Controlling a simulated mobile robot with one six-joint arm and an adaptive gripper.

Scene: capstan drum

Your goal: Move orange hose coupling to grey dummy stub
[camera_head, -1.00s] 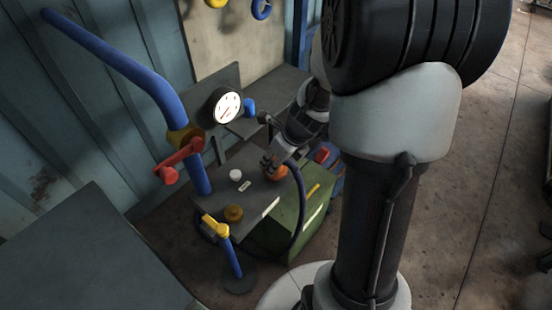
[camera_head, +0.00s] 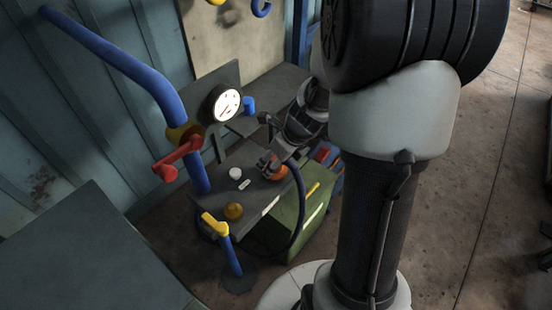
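The orange hose coupling (camera_head: 279,173) is at the right side of the grey bench top, with a dark hose (camera_head: 301,208) curving down from it. My gripper (camera_head: 268,164) is right at the coupling, its fingers against or around its upper left side and hiding part of it. At this size I cannot tell whether the fingers are closed on it, or whether the coupling touches the bench. I cannot pick out the grey dummy stub with certainty.
A white cap (camera_head: 235,172) and a brass-coloured fitting (camera_head: 233,211) are on the bench. A red-handled valve (camera_head: 178,158) on a blue pipe, a round gauge (camera_head: 226,105) and a yellow-handled valve (camera_head: 214,224) stand around it. A green box (camera_head: 305,213) is at the right.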

